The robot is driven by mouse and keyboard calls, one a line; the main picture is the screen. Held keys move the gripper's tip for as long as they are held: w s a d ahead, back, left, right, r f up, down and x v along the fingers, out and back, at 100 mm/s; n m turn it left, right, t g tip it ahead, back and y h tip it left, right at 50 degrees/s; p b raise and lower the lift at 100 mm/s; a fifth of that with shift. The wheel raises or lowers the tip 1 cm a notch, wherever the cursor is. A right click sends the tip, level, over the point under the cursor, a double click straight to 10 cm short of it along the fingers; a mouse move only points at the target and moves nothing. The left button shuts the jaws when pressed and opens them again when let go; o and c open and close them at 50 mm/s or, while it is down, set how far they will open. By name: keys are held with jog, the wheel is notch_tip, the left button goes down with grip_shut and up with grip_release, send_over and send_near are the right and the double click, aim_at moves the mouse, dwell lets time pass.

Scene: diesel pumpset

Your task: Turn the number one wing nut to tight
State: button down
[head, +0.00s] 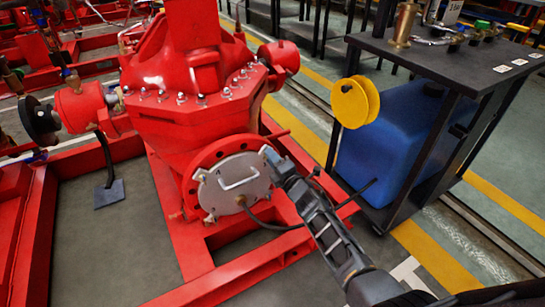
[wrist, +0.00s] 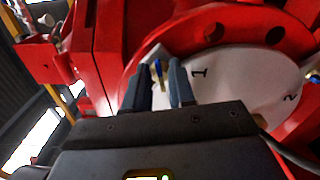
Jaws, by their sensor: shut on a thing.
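A round grey cover plate (head: 236,182) with a white bar handle sits on the red flange of the pump. In the wrist view the plate (wrist: 240,88) looks white and carries the black marks 1 and 2. My gripper (head: 268,153) reaches the upper right edge of the plate. In the wrist view my gripper (wrist: 160,82) has its two dark fingers on either side of the number one wing nut (wrist: 158,70), just left of the mark 1. The fingers are shut on it. Only a small blue and brassy part of the nut shows between them.
The red pump body (head: 190,100) rises behind the flange, on a red base frame (head: 240,285). A black cable hangs below the plate. To the right stand a dark cart (head: 450,60), a blue tank (head: 390,140) and a yellow wheel (head: 355,102).

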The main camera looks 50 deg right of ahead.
jog(key=shift+w+a+f+n+p, duration=0.15)
jog(key=shift+n+p, duration=1.1)
jog(key=shift+n, duration=4.5)
jog(key=shift+s+a+r+n+p, duration=0.1)
jog(key=shift+n+p, duration=1.1)
jog(key=shift+n, duration=4.5)
jog(key=shift+w+a+f+n+p, duration=0.15)
jog(key=shift+n+p, duration=1.1)
jog(key=shift+n, duration=4.5)
jog(key=shift+s+m, duration=0.1)
jog(key=shift+m, duration=0.2)
jog(key=c, duration=1.3)
grip_release()
jog(key=shift+r, duration=0.1)
